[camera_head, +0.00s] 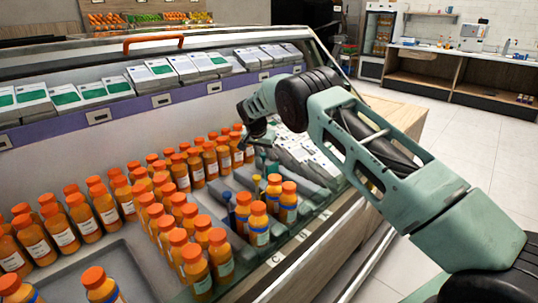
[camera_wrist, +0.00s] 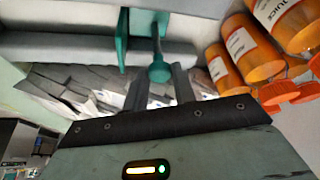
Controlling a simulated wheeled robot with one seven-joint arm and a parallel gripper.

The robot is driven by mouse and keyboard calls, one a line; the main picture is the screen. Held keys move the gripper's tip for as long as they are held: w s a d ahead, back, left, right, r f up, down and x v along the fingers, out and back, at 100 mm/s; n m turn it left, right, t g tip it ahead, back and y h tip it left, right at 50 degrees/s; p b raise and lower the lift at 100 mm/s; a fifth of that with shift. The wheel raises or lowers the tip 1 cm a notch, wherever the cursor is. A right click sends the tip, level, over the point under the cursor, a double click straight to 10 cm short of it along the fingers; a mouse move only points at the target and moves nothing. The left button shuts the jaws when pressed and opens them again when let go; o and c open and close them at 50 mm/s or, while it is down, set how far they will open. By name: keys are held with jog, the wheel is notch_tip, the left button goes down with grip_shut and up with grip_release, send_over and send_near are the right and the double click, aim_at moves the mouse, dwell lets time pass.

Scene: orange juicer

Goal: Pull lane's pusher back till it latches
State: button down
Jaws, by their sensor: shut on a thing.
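The lane's pusher, a teal plate (camera_wrist: 122,42) with a rounded teal knob (camera_wrist: 159,70), shows at the top middle of the wrist view. My gripper (camera_wrist: 160,82) has its two dark fingers on either side of the knob and is shut on it. In the head view my gripper (camera_head: 260,138) reaches down into the display case behind the bottle rows, and the pusher it holds is hard to make out there. Juice bottles with orange caps (camera_head: 258,222) stand in lanes; several also show at the right of the wrist view (camera_wrist: 255,50).
Grey lane dividers (camera_head: 215,205) run between the bottles. White cartons (camera_head: 145,78) line the shelf above. The case's front edge (camera_head: 305,235) lies below my arm.

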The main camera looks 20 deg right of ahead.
jog(key=shift+w+a+r, duration=0.1)
jog(key=shift+w+a, duration=0.15)
jog(key=shift+w, duration=0.4)
jog(key=shift+w+a, duration=0.2)
jog(key=shift+w, duration=0.4)
jog(key=c, duration=1.1)
grip_release()
jog(key=shift+c, duration=0.2)
jog(key=v, duration=1.7)
jog(key=shift+p, duration=0.45)
jog(key=shift+s+a+r, duration=0.1)
jog(key=shift+s+a, duration=0.1)
